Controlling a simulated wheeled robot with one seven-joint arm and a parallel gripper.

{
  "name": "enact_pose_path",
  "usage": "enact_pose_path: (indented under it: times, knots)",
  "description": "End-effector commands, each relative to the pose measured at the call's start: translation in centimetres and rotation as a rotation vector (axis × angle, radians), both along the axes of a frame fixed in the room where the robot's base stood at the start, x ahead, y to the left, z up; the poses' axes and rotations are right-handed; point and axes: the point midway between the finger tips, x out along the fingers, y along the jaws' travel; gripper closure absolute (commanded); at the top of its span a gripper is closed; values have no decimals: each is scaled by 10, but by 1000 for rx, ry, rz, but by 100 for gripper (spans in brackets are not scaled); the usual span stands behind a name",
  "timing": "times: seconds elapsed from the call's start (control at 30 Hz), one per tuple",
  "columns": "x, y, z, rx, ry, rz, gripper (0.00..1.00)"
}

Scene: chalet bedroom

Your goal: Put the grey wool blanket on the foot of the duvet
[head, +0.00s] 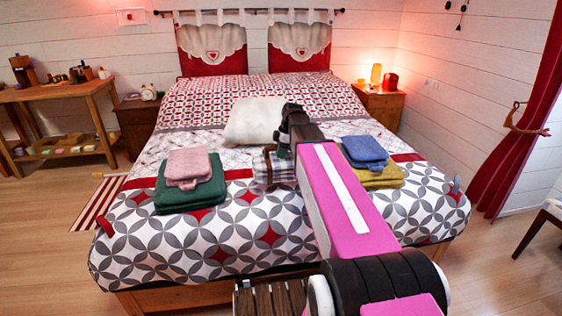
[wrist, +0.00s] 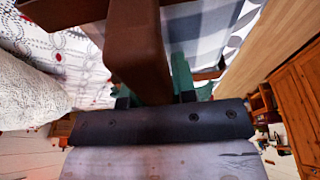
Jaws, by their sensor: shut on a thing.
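The grey wool blanket (head: 262,170) shows as a small folded piece with grey and white checks, hanging above the middle of the bed between two folded stacks. My gripper (head: 284,150) is shut on it, and my arm hides its right side. I cannot tell whether the blanket touches the duvet.
A green folded cloth (head: 190,198) with a pink one (head: 187,165) on top lies left. A mustard cloth (head: 383,178) with a blue one (head: 364,150) on top lies right. A white fluffy cushion (head: 255,120) lies behind. The duvet's near middle is bare.

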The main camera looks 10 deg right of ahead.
Motion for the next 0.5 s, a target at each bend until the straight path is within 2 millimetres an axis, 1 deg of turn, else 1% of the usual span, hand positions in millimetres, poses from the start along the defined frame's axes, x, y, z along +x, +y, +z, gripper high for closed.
enact_pose_path:
  times: [0.03, 0.13, 0.33, 0.5]
  knots:
    - [7, -1, -3, 1, 0, 0, 100]
    - [12, -2, -6, 1, -1, 0, 100]
    - [12, -3, -13, 1, 0, -1, 100]
    - [12, -3, -32, 1, 0, -1, 100]
